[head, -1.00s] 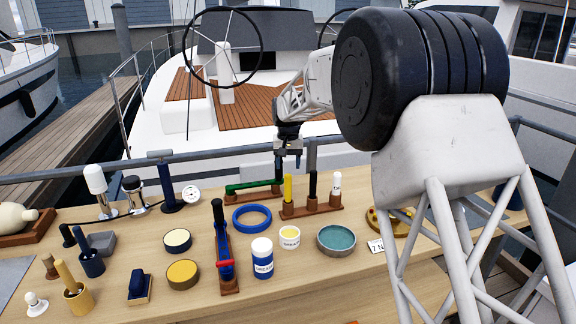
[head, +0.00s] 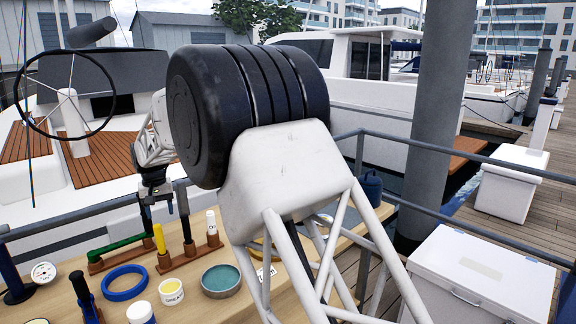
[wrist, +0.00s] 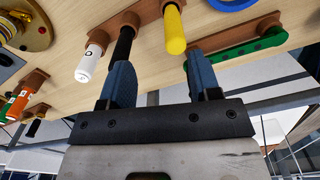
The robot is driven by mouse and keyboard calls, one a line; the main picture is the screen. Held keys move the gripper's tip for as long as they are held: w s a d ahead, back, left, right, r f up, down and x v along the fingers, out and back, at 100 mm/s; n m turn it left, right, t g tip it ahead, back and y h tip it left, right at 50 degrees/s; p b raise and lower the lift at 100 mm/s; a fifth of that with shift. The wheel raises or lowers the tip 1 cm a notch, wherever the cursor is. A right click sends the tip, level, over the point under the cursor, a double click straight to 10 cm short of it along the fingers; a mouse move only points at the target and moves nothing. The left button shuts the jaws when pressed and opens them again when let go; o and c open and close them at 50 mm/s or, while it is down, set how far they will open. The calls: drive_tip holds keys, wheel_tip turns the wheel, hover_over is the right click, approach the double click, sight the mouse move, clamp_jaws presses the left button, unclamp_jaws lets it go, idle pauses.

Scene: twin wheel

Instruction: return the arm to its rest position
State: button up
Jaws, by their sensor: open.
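My gripper (head: 161,213) is above the back edge of the wooden bench in the head view, near the green-handled tool and the wooden rack. In the wrist view my gripper (wrist: 155,85) has its two blue fingers apart with nothing between them. Beyond the fingers are a yellow handle (wrist: 174,30), a black handle (wrist: 125,45) and a white marker (wrist: 89,63) in the wooden rack. In the head view my own large arm link covers part of the bench's right side.
The bench (head: 185,302) carries a blue ring (head: 124,283), a grease tin (head: 171,291), a teal-topped tin (head: 221,280) and a green-handled tool (head: 118,246). A metal railing (head: 480,160) runs behind and right. White dock boxes (head: 478,275) stand at the right.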

drive_tip(key=s+d+r, duration=0.1)
drive_tip(key=d+r, duration=0.2)
drive_tip(key=d, duration=0.4)
drive_tip(key=s+d+r+m, duration=0.1)
drive_tip(key=d+r, duration=0.2)
drive_tip(key=d, duration=0.3)
drive_tip(key=s+d+r, duration=0.1)
drive_tip(key=d+r, duration=0.2)
drive_tip(key=d, duration=0.4)
drive_tip(key=s+d+r+m+t, duration=0.1)
drive_tip(key=s+d, duration=0.5)
drive_tip(key=d, duration=0.3)
drive_tip(key=s+d+r+m, duration=0.1)
drive_tip(key=s+d+r, duration=0.1)
drive_tip(key=s+d, duration=0.45)
drive_tip(key=s+d+r+m+t, duration=0.1)
drive_tip(key=s+d, duration=0.3)
drive_tip(key=d, duration=0.7)
drive_tip(key=s+d+f, duration=0.2)
drive_tip(key=s+d, duration=0.3)
drive_tip(key=s, duration=0.3)
drive_tip(key=s+d+f+m, duration=0.1)
drive_tip(key=s+d+f, duration=0.2)
drive_tip(key=s, duration=0.6)
drive_tip(key=s+d+f+m, duration=0.1)
drive_tip(key=s+d+f, duration=0.2)
drive_tip(key=s+d, duration=0.4)
drive_tip(key=shift+s+d+t, duration=0.2)
drive_tip(key=shift+s+t, duration=0.1)
drive_tip(key=shift+s, duration=0.6)
